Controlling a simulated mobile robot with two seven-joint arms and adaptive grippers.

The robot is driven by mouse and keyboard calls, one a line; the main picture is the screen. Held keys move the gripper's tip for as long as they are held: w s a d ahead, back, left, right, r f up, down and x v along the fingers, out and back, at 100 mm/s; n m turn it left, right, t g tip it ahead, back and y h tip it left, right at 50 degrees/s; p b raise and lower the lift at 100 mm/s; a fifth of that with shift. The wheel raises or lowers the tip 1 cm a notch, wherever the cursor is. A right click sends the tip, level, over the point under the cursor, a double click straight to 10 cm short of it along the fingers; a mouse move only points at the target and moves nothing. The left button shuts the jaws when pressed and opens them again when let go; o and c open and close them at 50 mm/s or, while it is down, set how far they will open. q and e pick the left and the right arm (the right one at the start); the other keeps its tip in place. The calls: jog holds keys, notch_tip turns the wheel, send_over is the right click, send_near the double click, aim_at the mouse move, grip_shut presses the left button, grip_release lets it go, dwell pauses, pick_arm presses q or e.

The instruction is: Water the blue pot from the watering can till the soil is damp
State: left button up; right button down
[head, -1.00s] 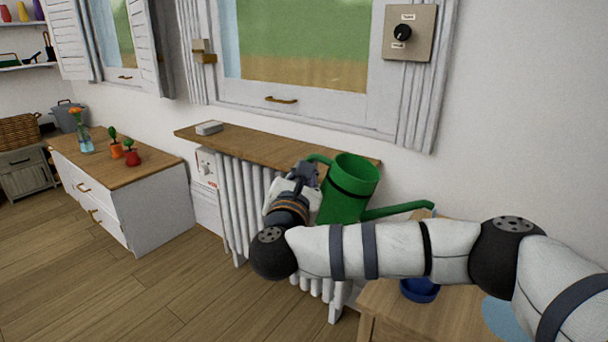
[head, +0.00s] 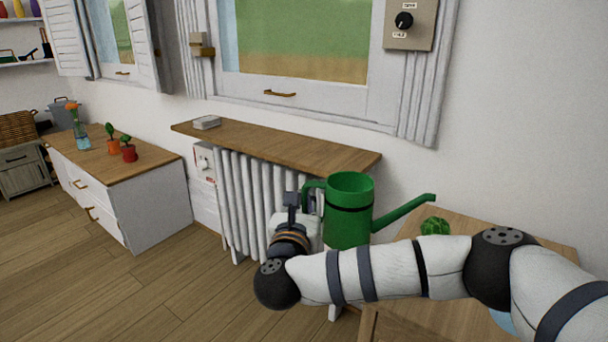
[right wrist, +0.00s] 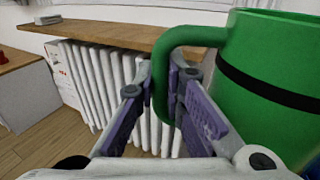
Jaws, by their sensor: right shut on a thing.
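The green watering can (head: 348,222) with a black band is held up in front of the radiator, nearly upright, its spout (head: 405,212) rising to the right. My right gripper (head: 306,197) is shut on its handle; in the right wrist view the fingers (right wrist: 165,90) close around the green handle (right wrist: 188,38) beside the can body (right wrist: 275,85). A green leafy plant (head: 435,226) shows above my right arm, below the spout tip. The blue pot is hidden behind my arm, so its soil cannot be seen. My left gripper is not in view.
A wooden table (head: 540,247) stands at the right; a light blue thing (head: 503,320) on it is mostly hidden by my arm. A wooden shelf (head: 270,140) above the white radiator (head: 245,190) is close behind the can. A white cabinet (head: 150,205) with small plants stands left.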

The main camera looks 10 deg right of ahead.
jog(key=shift+r+p, duration=1.25)
jog(key=shift+r, duration=1.4)
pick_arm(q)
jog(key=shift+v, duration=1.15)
pick_arm(e)
jog(key=shift+f, duration=0.15)
